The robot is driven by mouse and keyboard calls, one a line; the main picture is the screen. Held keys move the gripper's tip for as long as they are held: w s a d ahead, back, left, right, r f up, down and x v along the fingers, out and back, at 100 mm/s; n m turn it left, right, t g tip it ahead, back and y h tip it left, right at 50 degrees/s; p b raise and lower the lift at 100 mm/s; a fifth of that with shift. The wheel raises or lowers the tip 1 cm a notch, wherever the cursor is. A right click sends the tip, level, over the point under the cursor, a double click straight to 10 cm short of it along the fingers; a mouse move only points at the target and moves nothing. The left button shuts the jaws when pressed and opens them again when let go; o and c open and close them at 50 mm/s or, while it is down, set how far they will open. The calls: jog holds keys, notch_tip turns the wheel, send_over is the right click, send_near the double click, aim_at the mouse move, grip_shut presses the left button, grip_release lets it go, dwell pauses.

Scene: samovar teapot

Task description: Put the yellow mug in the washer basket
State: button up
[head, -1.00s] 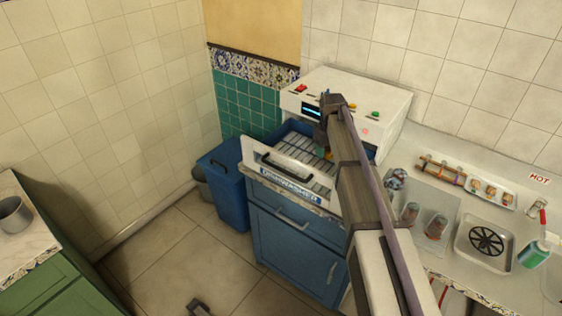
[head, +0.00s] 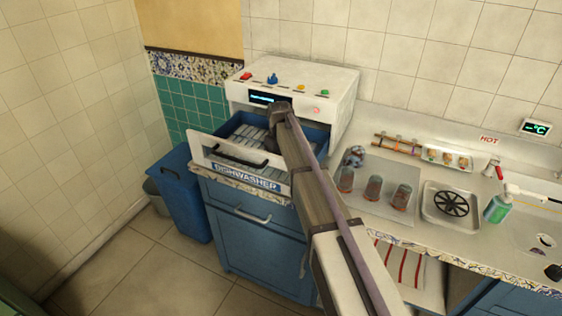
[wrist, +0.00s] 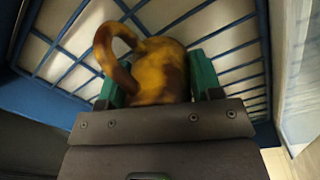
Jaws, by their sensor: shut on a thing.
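The yellow mug (wrist: 158,70), brownish in places, is held between the green fingertips of my gripper (wrist: 155,85) in the wrist view, with its looped handle toward the upper left. The washer basket (wrist: 225,32), a blue wire grid over a pale bottom, lies behind the mug there. In the head view the basket (head: 247,135) sits in the pulled-out drawer with the white front marked DISHWASHER (head: 235,165). My arm reaches over the drawer's right part and hides the mug and fingertips. I cannot tell whether the mug touches the grid.
The white washer housing (head: 310,85) with small colored knobs stands behind the drawer. Several glasses (head: 373,188), a tray with a black round grate (head: 451,204) and a green bottle (head: 497,208) stand on the counter at right. A blue bin (head: 185,195) stands left of the drawer.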

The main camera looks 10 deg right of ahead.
jog(key=shift+f, duration=0.2)
jog(key=o, duration=1.1)
jog(key=r+p, duration=1.2)
jog(key=shift+s+a+r, duration=0.1)
jog(key=shift+a+r, duration=0.1)
jog(key=shift+r, duration=0.2)
jog(key=s+m, duration=0.1)
jog(key=s, duration=0.9)
jog(key=s+m, duration=0.2)
jog(key=s, duration=0.9)
jog(key=s+m, duration=0.2)
jog(key=s, duration=0.8)
jog(key=shift+s+d+f, duration=0.15)
jog(key=shift+s+d, duration=0.1)
